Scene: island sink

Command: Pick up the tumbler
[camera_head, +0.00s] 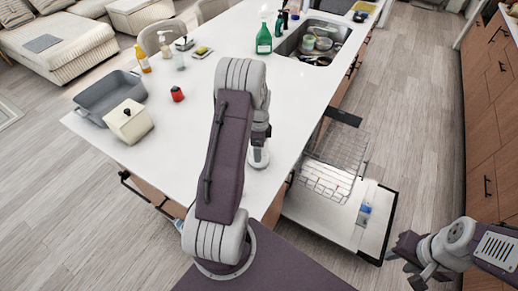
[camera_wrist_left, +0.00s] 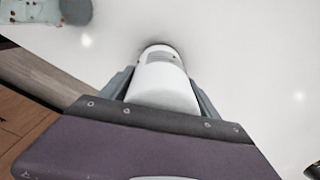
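A white, rounded vessel, which looks like the tumbler (camera_wrist_left: 163,85), is between the two grey fingers of my left gripper (camera_wrist_left: 162,95) in the left wrist view. One finger is on each side of it, close to its walls; whether they press on it I cannot tell. In the head view a whitish round piece (camera_head: 258,157) shows at the counter just below my left arm, which hides most of the gripper. My right gripper (camera_head: 402,266) is over the floor at the lower right, its fingers apart and empty, far from the vessel.
A sink (camera_head: 314,40) with dishes is at the back. An open dishwasher door (camera_head: 325,215) with a rack is at the right.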

